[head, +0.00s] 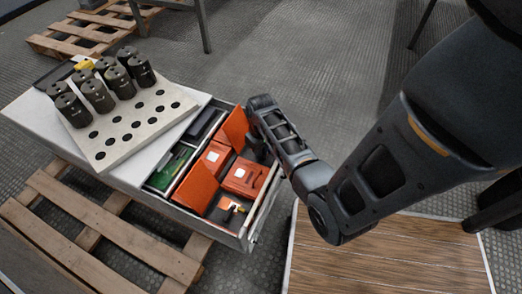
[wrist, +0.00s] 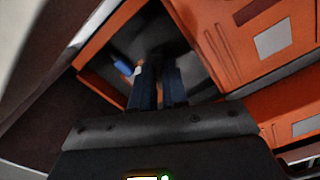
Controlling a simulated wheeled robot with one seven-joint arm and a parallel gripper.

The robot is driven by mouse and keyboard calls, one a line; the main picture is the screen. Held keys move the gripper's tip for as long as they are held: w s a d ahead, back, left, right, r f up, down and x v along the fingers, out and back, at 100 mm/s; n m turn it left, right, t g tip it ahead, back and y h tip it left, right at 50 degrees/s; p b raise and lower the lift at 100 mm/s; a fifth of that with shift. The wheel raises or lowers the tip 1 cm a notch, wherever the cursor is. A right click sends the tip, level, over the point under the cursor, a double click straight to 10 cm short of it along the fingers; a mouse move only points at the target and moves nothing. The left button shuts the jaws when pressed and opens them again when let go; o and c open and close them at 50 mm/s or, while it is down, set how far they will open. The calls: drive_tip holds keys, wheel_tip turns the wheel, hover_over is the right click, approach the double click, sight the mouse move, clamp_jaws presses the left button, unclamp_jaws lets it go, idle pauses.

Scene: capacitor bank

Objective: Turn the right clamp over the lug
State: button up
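An open drawer (head: 243,232) holds orange box-like parts (head: 243,176) with pale labels. I cannot make out which part is the right clamp or the lug. My gripper (head: 258,152) reaches down at the drawer's right side, mostly hidden by my own wrist. In the wrist view my gripper (wrist: 159,82) has two dark blue fingers close together, pointing into a dark recess framed by orange walls (wrist: 122,62). A small blue, white and orange piece (wrist: 128,68) lies just left of the fingertips. Whether anything is between the fingers is too dark to tell.
A pale board (head: 140,128) with holes and several dark cylinders (head: 97,95) stands on the cabinet top. Green (head: 168,168) and black parts fill the drawer's left side. Wooden pallets (head: 110,235) lie below and behind. A wood-topped surface (head: 385,262) is at lower right.

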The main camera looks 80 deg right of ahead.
clamp_jaws()
drive_tip(key=shift+r+m+p, duration=0.1)
drive_tip(key=shift+m+p, duration=0.3)
drive_tip(key=shift+p, duration=0.15)
drive_tip(key=shift+r+m+p, duration=0.1)
drive_tip(key=shift+m+p, duration=0.5)
drive_tip(key=shift+p, duration=0.05)
drive_tip(key=m+p, duration=0.2)
drive_tip(key=m, duration=0.1)
drive_tip(key=shift+m+p, duration=0.3)
drive_tip(key=shift+p, duration=0.05)
drive_tip(key=m+p, duration=0.2)
drive_tip(key=m, duration=0.2)
drive_tip(key=shift+f+m+p, duration=0.2)
drive_tip(key=shift+m+p, duration=0.45)
drive_tip(key=shift+m, duration=0.65)
